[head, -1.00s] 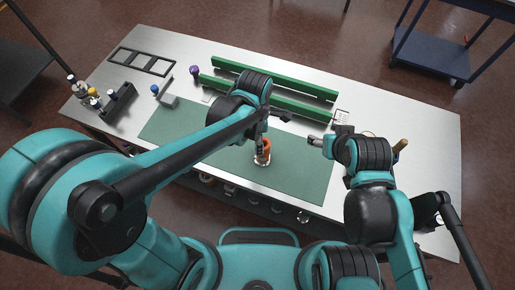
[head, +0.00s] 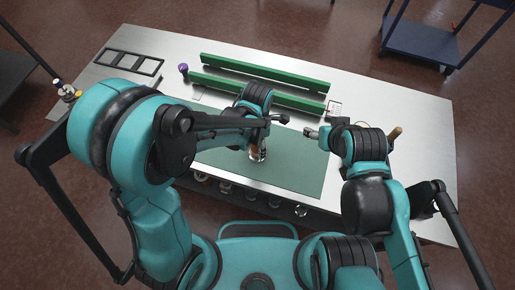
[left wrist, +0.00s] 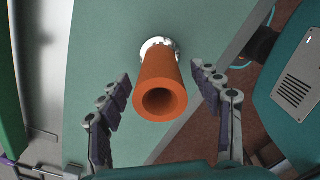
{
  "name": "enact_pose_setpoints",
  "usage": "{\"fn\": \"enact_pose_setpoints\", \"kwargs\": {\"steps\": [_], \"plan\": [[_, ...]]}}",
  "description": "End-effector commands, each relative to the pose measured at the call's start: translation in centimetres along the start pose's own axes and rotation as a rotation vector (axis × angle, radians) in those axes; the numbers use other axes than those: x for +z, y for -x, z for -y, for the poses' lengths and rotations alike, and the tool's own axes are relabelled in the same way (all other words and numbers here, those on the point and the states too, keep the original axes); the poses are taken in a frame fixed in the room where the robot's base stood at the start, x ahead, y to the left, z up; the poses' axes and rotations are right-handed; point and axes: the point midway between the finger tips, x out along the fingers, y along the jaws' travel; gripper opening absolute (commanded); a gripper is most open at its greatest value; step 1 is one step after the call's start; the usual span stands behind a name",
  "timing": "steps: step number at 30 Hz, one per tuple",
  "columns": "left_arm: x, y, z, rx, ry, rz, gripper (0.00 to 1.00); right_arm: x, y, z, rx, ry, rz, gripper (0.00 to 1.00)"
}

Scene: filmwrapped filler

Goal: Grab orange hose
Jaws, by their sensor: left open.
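The orange hose (head: 257,153) stands upright near the front edge of the green mat (head: 295,175), partly hidden by my left arm. In the left wrist view the hose (left wrist: 160,80) shows its open round end toward the camera, with a shiny silver-white fitting (left wrist: 158,44) at its far end. My left gripper (head: 263,131) is above the hose. In the left wrist view my left gripper (left wrist: 164,78) is open, one finger on each side of the hose, with visible gaps on both sides. My right gripper (head: 312,133) is over the mat's right side; its jaws are too small to read.
Two long green bars (head: 260,69) lie across the back of the metal table (head: 400,110). A black frame (head: 130,62) and a purple knob (head: 183,68) are at the back left. A wooden-handled tool (head: 395,133) lies at the right. A blue cart (head: 420,42) stands behind.

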Motion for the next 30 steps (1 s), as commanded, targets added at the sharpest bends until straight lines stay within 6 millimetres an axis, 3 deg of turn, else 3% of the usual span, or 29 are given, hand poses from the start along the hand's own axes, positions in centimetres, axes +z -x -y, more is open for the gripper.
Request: {"fn": "enact_pose_setpoints", "kwargs": {"steps": [1,6,9,20,29,30], "plan": [[0.0,0.0,0.0,0.000,0.000,0.000,0.65,0.0,0.0,0.0,0.000,0.000,0.000,0.63],[0.0,0.0,0.0,0.000,0.000,0.000,0.20,0.0,0.0,0.0,0.000,0.000,0.000,0.63],[0.0,0.0,0.0,0.000,0.000,0.000,0.00,0.0,0.0,0.0,0.000,0.000,0.000,0.63],[0.0,0.5,0.0,0.000,0.000,0.000,0.00,-0.1,0.1,0.0,0.000,0.000,0.000,0.63],[-0.1,4.7,0.0,0.000,0.000,0.000,0.00,-0.8,1.2,0.0,0.000,0.000,0.000,0.63],[1.0,4.9,0.2,0.000,-0.004,0.000,0.00,-0.8,1.2,0.0,0.000,0.000,0.000,0.63]]}}
